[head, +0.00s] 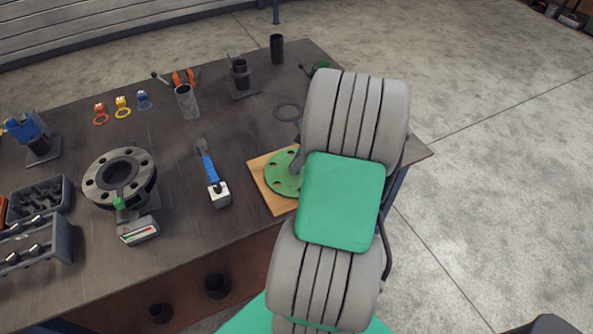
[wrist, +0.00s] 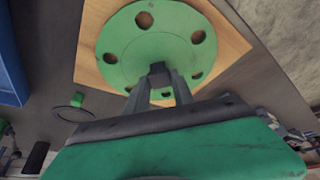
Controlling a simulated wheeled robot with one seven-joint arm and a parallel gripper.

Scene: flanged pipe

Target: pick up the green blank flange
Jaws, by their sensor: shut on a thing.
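The green blank flange (head: 281,177) is a flat round disc with several bolt holes around it. It lies on a square wooden board (head: 262,192) near the right end of the table, partly hidden by my arm in the head view. In the wrist view the flange (wrist: 140,48) fills the upper middle on the board (wrist: 228,30). A dark knob stands at its centre. My gripper (wrist: 158,72) is shut on this knob of the flange.
On the table (head: 240,135), a pipe flange (head: 105,172) on a stand, a blue-handled tool (head: 209,168), a grey cup (head: 187,101) and dark cylinders (head: 277,48) stand left of and behind the board. A dark ring (head: 288,111) lies behind it.

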